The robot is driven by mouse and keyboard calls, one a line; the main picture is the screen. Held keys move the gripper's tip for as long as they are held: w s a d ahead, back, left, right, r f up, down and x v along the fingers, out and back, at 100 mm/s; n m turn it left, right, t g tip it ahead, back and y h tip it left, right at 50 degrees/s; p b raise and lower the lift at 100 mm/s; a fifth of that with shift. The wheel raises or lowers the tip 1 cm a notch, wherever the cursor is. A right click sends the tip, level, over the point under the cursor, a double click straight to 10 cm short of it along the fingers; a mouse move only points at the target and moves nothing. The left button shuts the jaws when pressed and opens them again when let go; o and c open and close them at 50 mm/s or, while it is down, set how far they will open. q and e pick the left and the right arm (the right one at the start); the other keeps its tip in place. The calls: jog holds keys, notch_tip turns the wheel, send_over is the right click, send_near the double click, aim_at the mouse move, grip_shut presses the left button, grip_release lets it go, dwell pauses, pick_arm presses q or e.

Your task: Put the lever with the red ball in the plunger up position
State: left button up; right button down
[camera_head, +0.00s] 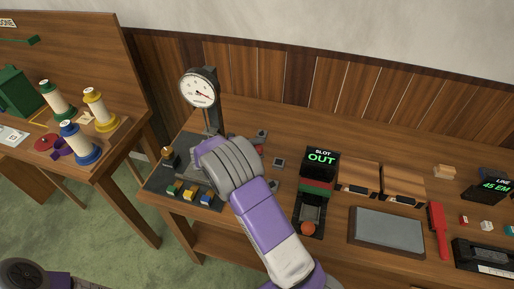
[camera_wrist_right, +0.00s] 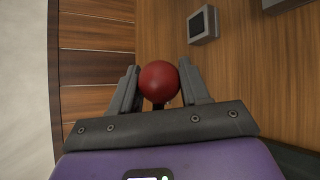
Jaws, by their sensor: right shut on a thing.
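The lever's red ball (camera_wrist_right: 159,82) sits between the two fingers of my right gripper (camera_wrist_right: 158,90) in the right wrist view, with both fingers close against its sides. A short dark piece of the lever shows below the ball; the rest is hidden. In the head view a little of the red ball (camera_head: 260,150) shows at my right gripper (camera_head: 260,142), just right of my grey and purple wrist. The lever's tilt cannot be told. My left gripper is not in view.
A dial gauge (camera_head: 200,90) stands behind my wrist, on a dark base (camera_head: 155,181) with coloured blocks. A small grey square block (camera_head: 278,162) lies right of the ball.

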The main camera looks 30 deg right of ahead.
jog(key=shift+a+f+y, duration=0.1)
jog(key=shift+f+y, duration=0.2)
jog(key=shift+f, duration=0.15)
jog(key=shift+b, duration=0.3)
jog(key=c, duration=0.6)
grip_release()
jog(key=shift+w, duration=0.1)
jog(key=shift+a, duration=0.1)
jog(key=p+v, duration=0.1)
jog(key=v, duration=0.6)
jog(key=shift+a, duration=0.2)
jog(key=shift+r, duration=0.1)
